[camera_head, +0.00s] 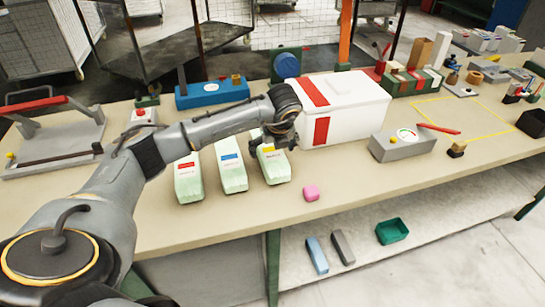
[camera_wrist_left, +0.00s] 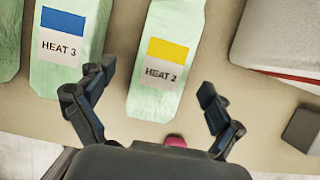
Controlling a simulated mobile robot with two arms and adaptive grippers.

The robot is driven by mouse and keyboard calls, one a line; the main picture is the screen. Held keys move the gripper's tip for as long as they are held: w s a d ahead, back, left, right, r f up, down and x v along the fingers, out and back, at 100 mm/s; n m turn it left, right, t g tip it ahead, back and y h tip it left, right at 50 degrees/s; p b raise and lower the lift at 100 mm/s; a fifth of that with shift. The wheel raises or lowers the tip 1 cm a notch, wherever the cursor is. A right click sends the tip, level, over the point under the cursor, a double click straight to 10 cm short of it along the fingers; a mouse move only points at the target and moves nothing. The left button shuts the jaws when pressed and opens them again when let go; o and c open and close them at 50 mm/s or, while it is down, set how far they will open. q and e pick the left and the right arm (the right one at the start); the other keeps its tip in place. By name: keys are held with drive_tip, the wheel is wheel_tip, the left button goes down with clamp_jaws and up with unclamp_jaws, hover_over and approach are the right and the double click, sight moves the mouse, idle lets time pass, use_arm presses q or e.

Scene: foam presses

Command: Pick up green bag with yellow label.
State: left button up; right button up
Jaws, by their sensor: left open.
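The green bag with the yellow label (camera_head: 274,166) is the rightmost of three pale green bags on the table, beside the white box. In the left wrist view the same bag (camera_wrist_left: 160,95), marked HEAT 2, lies between and beyond my open fingers. My left gripper (camera_head: 280,137) is above its far end in the head view, and its fingers (camera_wrist_left: 150,95) are apart with nothing between them in grip. The blue-label bag (camera_head: 231,168), marked HEAT 3 in the wrist view, lies to its left. My right gripper is not seen.
The red-label bag (camera_head: 188,179) lies farther left. A white box with red stripes (camera_head: 345,105) stands close on the right. The table front is mostly clear.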

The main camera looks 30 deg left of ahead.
sight(272, 153)
use_arm(q)
drive_tip(key=shift+w+a+f+p, duration=0.2)
drive_tip(key=shift+f+p, duration=0.4)
drive_tip(key=shift+f, duration=0.05)
drive_tip(key=p+x, duration=0.1)
drive_tip(key=x, duration=0.2)
drive_tip(key=shift+w+f, duration=0.15)
drive_tip(key=shift+w, duration=0.05)
drive_tip(key=shift+f, duration=0.15)
drive_tip(key=c, duration=1.2)
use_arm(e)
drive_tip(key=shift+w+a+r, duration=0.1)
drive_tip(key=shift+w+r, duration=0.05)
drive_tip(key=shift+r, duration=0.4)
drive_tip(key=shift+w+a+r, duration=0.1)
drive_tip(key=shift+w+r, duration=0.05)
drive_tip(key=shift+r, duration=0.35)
